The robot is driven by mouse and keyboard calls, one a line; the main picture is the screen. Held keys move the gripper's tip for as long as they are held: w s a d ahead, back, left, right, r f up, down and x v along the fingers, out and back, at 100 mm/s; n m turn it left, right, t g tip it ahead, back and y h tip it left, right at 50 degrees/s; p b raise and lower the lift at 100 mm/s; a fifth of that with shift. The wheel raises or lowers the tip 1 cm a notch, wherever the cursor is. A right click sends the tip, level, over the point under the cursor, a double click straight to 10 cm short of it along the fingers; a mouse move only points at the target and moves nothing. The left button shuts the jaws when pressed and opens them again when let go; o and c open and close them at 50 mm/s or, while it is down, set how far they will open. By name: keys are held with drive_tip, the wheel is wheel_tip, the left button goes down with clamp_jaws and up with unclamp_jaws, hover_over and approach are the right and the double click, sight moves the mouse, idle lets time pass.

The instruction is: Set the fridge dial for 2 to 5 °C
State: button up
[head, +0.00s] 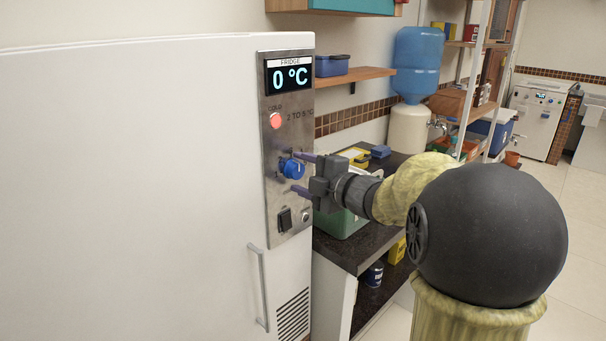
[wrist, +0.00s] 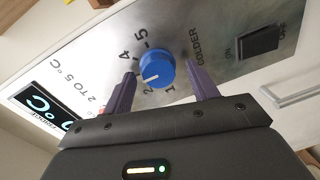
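The blue fridge dial (head: 292,168) sits on the steel control panel (head: 290,215), and it also shows in the wrist view (wrist: 156,70). Its white mark points to the lower left, near the 2; a finger covers part of the scale around 3. The display (head: 289,78) reads 0 °C. A lamp (head: 276,121) below it glows red, and "2 TO 5 °C" is printed beside it. My gripper (head: 298,173) is open, with one purple finger on each side of the dial. In the wrist view I see gaps at the fingertips; firm contact is not visible.
A black rocker switch (head: 285,220) is lower on the panel. The fridge door handle (head: 259,288) stands out below left. A dark counter (head: 365,245) with a green bin (head: 342,224) is right of the fridge, under my arm. A wooden shelf (head: 352,76) is above.

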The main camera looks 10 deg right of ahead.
drive_tip(key=shift+s, duration=0.1)
drive_tip(key=v, duration=1.7)
drive_tip(key=shift+b, duration=0.35)
